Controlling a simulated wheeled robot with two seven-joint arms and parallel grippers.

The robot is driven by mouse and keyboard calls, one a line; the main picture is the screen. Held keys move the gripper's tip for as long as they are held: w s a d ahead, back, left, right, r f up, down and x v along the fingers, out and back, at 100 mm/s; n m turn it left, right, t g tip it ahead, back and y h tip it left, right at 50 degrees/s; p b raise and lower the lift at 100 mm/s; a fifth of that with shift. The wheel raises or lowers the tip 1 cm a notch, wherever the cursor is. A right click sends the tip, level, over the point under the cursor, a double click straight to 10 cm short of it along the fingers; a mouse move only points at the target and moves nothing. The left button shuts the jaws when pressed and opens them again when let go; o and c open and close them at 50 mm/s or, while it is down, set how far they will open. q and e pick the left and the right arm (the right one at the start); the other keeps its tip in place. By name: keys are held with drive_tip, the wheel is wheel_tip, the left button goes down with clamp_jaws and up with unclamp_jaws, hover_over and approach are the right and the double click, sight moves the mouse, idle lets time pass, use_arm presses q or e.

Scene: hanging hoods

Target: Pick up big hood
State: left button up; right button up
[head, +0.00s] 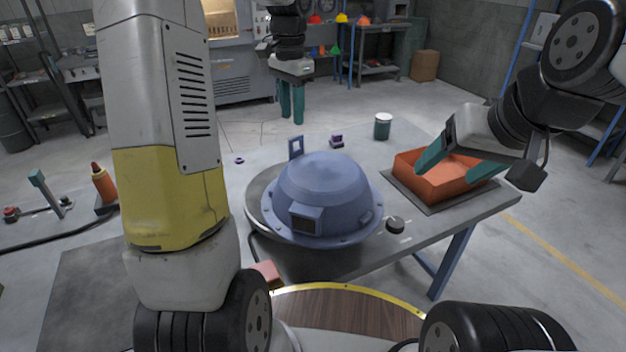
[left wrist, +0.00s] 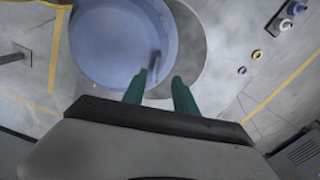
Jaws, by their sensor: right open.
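The big hood (head: 322,190) is a blue-grey dome with a bolted flange, a box-like port on its front and an upright bracket handle (head: 296,147) at its back. It sits on a round grey plate on the table. My left gripper (head: 292,118) hangs beyond the hood, teal fingers pointing down, apart and empty. In the left wrist view the hood (left wrist: 115,40) lies ahead of the parted fingertips (left wrist: 160,82), with its handle near them; no contact can be made out. My right gripper (head: 458,168) is open over the orange bin (head: 440,185), with a finger towards each side.
The orange bin stands on a dark mat at the table's right. A dark green can (head: 382,126), a small purple item (head: 337,141) and a black knob (head: 396,225) are on the table. Shelves with coloured hard hats stand behind.

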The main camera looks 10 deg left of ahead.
sight(295, 137)
use_arm(q)
drive_tip(key=f, duration=0.7)
drive_tip(key=shift+s+d+f, duration=0.2)
drive_tip(key=shift+f, duration=0.2)
clamp_jaws()
drive_tip(key=shift+r, duration=0.15)
idle(0.9)
